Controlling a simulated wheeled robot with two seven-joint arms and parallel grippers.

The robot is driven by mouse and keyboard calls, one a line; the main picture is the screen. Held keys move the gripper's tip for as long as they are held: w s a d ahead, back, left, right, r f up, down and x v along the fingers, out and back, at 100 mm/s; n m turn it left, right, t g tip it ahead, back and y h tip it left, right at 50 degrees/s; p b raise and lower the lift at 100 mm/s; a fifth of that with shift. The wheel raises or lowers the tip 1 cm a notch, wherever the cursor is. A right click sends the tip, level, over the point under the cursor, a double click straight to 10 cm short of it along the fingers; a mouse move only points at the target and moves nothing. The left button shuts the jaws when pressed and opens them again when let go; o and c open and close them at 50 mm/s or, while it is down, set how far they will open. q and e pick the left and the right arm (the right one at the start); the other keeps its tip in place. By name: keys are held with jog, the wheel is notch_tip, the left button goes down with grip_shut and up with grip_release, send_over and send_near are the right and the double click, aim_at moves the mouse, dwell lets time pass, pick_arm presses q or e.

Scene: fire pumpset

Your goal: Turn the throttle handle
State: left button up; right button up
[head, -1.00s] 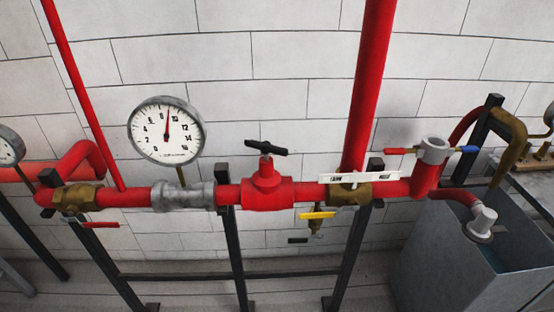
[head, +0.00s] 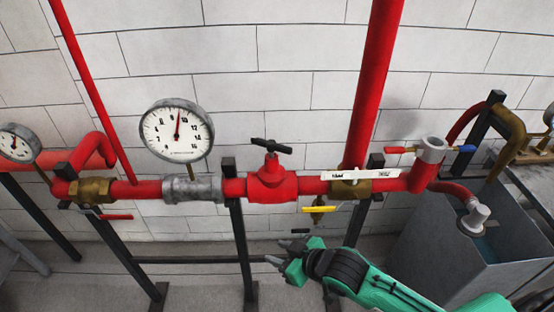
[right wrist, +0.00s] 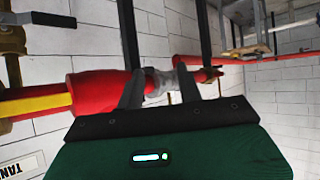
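A black cross-shaped handle (head: 271,146), which I take to be the throttle handle, sits on top of the red valve (head: 271,184) in the middle of the pipe. My right gripper (head: 277,251) is at the end of a green arm, below and slightly right of the valve, apart from the handle. Its two fingers stand apart with nothing between them, also in the right wrist view (right wrist: 160,90). That view shows the red valve body (right wrist: 100,92) beyond the fingers, but I cannot make out the black handle there. My left gripper is not in view.
A pressure gauge (head: 177,130) stands left of the valve. A yellow lever (head: 319,209) hangs right of it and a white lever (head: 360,175) lies above. A tall red pipe (head: 375,85) rises at the right. Black posts (head: 241,250) support the pipe. A grey tank (head: 440,245) stands at right.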

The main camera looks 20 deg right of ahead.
notch_tip(320, 180, up, 4)
jog(key=w+n+y, duration=0.2)
jog(key=w+y, duration=0.1)
jog(key=t+y, duration=0.3)
jog(key=y, duration=0.1)
send_near(277, 150)
jog(key=p+x, duration=0.1)
jog(key=x, duration=0.2)
jog(key=p+x, duration=0.4)
jog(key=x, duration=0.1)
jog(key=shift+w+r, duration=0.2)
jog(key=shift+w, duration=0.35)
jog(key=shift+p+x, duration=0.4)
jog(key=shift+x, duration=0.4)
jog(key=shift+f, duration=0.2)
grip_shut()
